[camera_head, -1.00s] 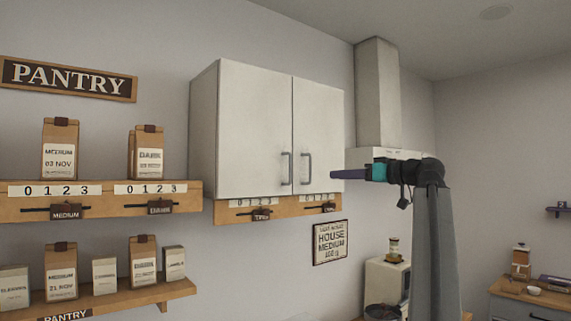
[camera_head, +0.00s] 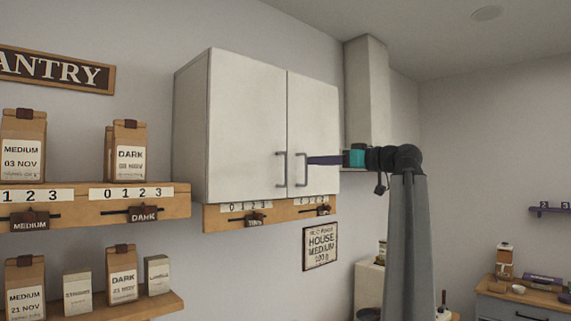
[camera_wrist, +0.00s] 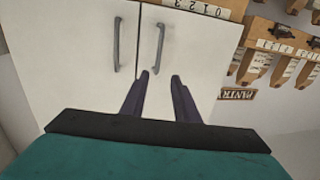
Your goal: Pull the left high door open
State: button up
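The white wall cabinet has a left door (camera_head: 245,125) and a right door (camera_head: 315,125), both shut. The left door's grey bar handle (camera_head: 282,168) is beside the seam, next to the right door's handle (camera_head: 301,172). My gripper (camera_head: 309,160) is in front of the doors, its dark fingers overlapping the right handle's area in the head view. In the wrist view, turned about, the left door's handle (camera_wrist: 160,42) is just beyond my open fingers (camera_wrist: 160,77), near one fingertip. The right door's handle (camera_wrist: 117,45) is farther left. The fingers hold nothing; contact is unclear.
A wooden rail (camera_head: 262,214) with number strips runs under the cabinet. Shelves with coffee bags (camera_head: 126,150) are at the left. A range hood (camera_head: 365,95) stands right of the cabinet, behind my arm. The space in front of the doors looks free apart from my arm.

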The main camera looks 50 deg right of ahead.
jog(key=shift+w, duration=0.8)
jog(key=p, duration=0.5)
send_over(286, 182)
jog(key=shift+w+d, duration=0.2)
jog(key=shift+w, duration=0.1)
